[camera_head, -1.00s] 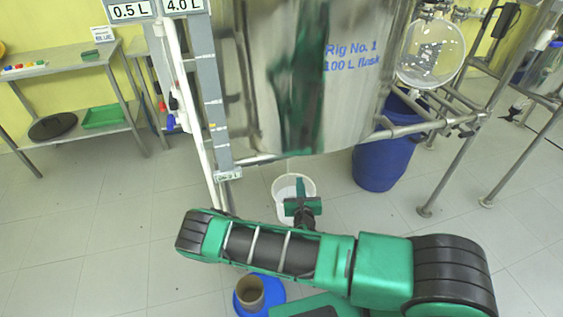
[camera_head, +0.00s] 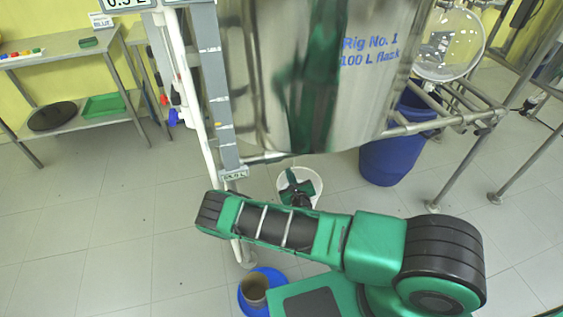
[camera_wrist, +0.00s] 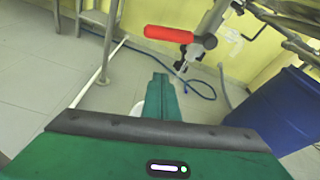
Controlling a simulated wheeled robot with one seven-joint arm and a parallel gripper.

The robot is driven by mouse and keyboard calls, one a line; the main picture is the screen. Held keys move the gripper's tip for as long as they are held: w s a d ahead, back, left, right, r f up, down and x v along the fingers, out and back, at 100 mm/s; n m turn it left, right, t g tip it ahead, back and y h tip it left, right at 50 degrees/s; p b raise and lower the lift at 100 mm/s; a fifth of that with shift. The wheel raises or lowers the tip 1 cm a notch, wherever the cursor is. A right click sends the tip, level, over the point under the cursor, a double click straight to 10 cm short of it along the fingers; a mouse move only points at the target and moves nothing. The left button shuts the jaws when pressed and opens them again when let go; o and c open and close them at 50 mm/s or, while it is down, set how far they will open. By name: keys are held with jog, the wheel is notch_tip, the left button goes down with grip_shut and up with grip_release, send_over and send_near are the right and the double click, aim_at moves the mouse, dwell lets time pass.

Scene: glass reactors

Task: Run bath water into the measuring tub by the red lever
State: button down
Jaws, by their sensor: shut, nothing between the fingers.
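The red lever (camera_wrist: 168,33) shows in the wrist view, lying nearly level on a metal valve (camera_wrist: 198,46) at upper centre. My gripper (camera_wrist: 160,78) is shut and empty, below the lever in the picture and apart from it. In the head view my gripper (camera_head: 299,186) appears in front of a white tub (camera_head: 317,190) on the floor under the vessel and covers part of it. A bit of the tub's white rim (camera_wrist: 137,108) shows behind my gripper in the wrist view. The lever cannot be made out in the head view.
The steel vessel (camera_head: 360,100) hangs in a pipe frame (camera_head: 440,122). A blue barrel (camera_head: 392,158) stands to its right. A blue hose (camera_wrist: 205,97) lies beyond the valve. A blue-based pot (camera_head: 268,280) stands near my arm. Open floor lies at left.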

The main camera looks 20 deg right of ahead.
jog(key=w+r, duration=0.2)
jog(key=w, duration=0.4)
jog(key=shift+a+r, duration=0.25)
jog(key=shift+a, duration=0.05)
jog(key=shift+a, duration=0.15)
